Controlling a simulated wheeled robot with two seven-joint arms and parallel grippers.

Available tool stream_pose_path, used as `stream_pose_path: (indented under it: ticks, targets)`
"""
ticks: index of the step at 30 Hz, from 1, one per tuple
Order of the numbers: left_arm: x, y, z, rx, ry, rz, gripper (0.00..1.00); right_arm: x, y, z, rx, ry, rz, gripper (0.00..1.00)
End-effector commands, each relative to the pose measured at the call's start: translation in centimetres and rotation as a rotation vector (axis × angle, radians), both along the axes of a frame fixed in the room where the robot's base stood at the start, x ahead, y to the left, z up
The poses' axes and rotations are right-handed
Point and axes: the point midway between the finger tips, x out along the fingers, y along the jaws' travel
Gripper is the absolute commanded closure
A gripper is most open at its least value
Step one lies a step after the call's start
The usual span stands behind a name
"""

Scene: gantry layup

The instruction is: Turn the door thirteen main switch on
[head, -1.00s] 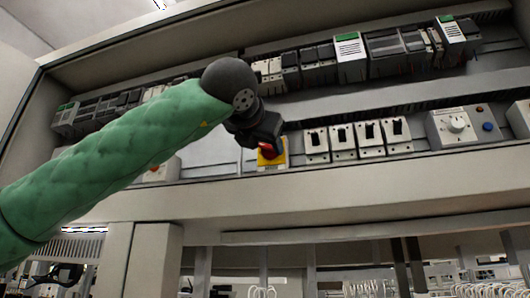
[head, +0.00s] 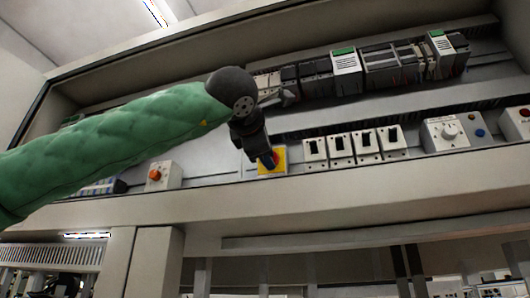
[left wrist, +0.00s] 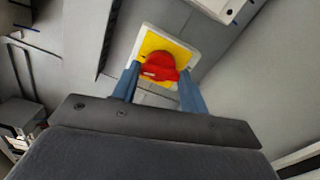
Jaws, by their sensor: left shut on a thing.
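The main switch is a red rotary knob (left wrist: 160,66) on a square yellow plate (left wrist: 182,51) with a pale surround. In the head view the yellow plate (head: 281,158) sits at the lower edge of the panel, left of a row of white breakers. My left gripper (left wrist: 160,82) has its two blue fingers on either side of the red knob, shut on it. In the head view my left gripper (head: 268,161) covers most of the knob. I cannot read the knob's position marks. My right gripper is not in view.
White breakers (head: 340,148) stand just right of the switch. A box with a grey knob (head: 449,133) and blue button is farther right. A box with an orange knob (head: 156,175) lies left, below my arm. A module row (head: 380,68) runs above. The cabinet's front ledge (head: 330,200) is below.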

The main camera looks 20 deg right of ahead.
Motion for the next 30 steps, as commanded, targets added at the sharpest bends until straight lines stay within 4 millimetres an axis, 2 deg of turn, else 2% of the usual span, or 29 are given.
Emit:
stream_pose_path:
  ticks: [12, 30]
  targets:
    - [0.03, 0.00, -0.02, 0.176, -0.119, 0.000, 0.79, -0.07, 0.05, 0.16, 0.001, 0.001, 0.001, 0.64]
    - [0.03, -0.06, -0.12, 0.210, -0.141, 0.000, 0.79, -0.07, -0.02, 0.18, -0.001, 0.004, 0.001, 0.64]
